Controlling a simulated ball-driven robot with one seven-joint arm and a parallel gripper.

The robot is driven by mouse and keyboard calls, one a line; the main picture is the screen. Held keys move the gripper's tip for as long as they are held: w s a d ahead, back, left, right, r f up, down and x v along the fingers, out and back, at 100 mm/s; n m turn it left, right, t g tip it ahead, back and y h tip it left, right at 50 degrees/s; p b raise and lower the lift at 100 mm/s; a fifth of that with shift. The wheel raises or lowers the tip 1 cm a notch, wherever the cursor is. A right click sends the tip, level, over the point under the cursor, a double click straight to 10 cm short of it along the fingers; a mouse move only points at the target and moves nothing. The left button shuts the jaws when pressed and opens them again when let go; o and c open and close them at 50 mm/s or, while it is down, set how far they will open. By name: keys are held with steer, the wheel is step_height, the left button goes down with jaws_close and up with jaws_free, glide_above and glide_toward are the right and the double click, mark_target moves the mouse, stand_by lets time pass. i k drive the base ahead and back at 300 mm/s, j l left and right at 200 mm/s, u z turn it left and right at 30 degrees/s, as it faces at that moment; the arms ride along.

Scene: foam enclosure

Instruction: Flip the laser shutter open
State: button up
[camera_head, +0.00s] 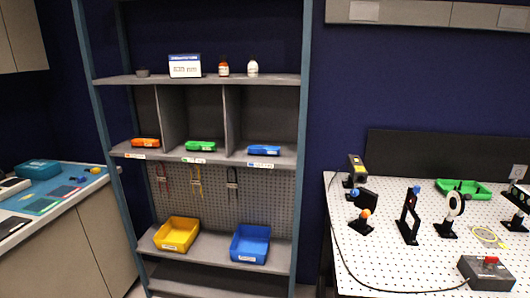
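A perforated white optical table (385,265) stands at the right. A black and yellow box (357,168), which looks like the laser, is at its back left. In front of it stands a mount with a dark square plate (368,197) and an orange knob (365,213) low on it; this looks like the shutter. The plate appears upright, but I cannot tell for sure whether it blocks the beam line. A blue knob (353,193) shows just left of the plate. My gripper is not in view.
Black posts (408,220), a round white-faced optic (455,204) and a green tray (463,187) stand on the table. A grey box with a red button (487,272) is at the front right, its cable crossing the table. A shelf rack (215,155) stands left of the table.

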mark_target(413, 197)
steer(key=i+j+z, duration=0.35)
steer(key=i+j, duration=1.25)
